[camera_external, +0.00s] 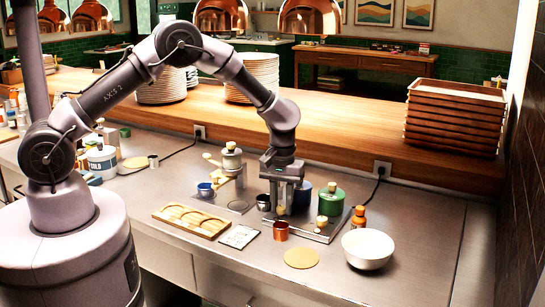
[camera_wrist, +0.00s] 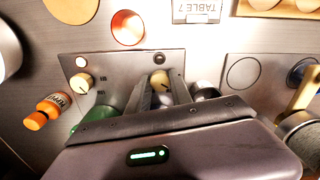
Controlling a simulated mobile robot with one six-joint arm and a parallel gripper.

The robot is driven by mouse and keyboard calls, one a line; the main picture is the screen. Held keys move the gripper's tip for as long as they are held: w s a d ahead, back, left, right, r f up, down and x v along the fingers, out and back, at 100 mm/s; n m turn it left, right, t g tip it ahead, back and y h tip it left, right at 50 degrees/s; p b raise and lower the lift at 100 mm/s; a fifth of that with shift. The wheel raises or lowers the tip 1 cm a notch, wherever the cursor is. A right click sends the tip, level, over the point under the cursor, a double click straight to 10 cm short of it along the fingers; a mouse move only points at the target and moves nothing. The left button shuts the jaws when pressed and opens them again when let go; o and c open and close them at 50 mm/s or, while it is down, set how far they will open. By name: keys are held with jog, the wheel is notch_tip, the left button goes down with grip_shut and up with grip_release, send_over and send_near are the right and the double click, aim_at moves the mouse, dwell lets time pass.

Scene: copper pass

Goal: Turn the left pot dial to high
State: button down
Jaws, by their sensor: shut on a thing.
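A steel hob panel (camera_external: 301,233) on the counter carries two cream dials. My gripper (camera_external: 282,210) points straight down over the panel's left part. Its fingers are shut on the left dial (camera_wrist: 160,79), one on each side, as the wrist view shows. A dark pointer mark shows on that dial, but its exact setting is hard to read. The right dial (camera_external: 322,221) stands free; it also shows at the left of the wrist view (camera_wrist: 80,83). A green pot (camera_external: 331,201) and a blue pot (camera_external: 304,191) stand behind the dials, the blue one partly hidden by my gripper.
A copper cup (camera_external: 281,231) stands in front of the panel. A white bowl (camera_external: 368,249) and an orange bottle (camera_external: 359,217) are to the right. A wooden tray (camera_external: 160,214), a TABLE 7 card (camera_wrist: 197,11) and a blue cup (camera_external: 205,190) lie left.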

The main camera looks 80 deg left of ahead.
jog(key=m, duration=0.4)
jog(key=shift+m+b, duration=0.3)
jog(key=m, duration=0.3)
jog(key=shift+m+b, duration=0.3)
jog(key=m+b, duration=0.1)
jog(key=m, duration=0.3)
jog(key=shift+m+b, duration=0.45)
jog(key=shift+m, duration=1.75)
jog(key=c, duration=1.1)
grip_release()
jog(key=shift+c, duration=0.2)
